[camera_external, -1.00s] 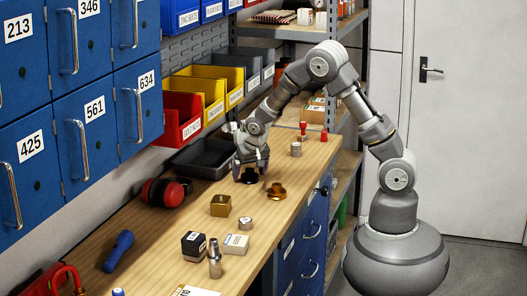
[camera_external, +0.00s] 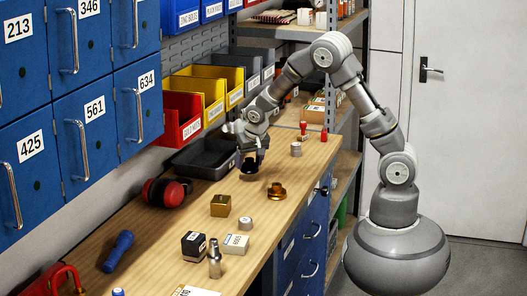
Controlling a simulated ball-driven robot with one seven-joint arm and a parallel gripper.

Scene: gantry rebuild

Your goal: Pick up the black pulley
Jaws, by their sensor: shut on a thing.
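The black pulley (camera_external: 249,166) is small and dark, and it is held between the fingers of my gripper (camera_external: 251,160). My gripper points down and is shut on it, a little above the wooden workbench. The fingers hide part of the pulley. A brass-coloured flanged piece (camera_external: 276,191) stands on the bench just right of and nearer than my gripper.
A dark grey tray (camera_external: 186,170) lies left of my gripper below the red bin (camera_external: 183,131). Red ear defenders (camera_external: 166,191), a brass block (camera_external: 220,206) and a grey cylinder (camera_external: 296,149) stand on the bench (camera_external: 160,232). Small red pieces (camera_external: 323,135) stand farther back.

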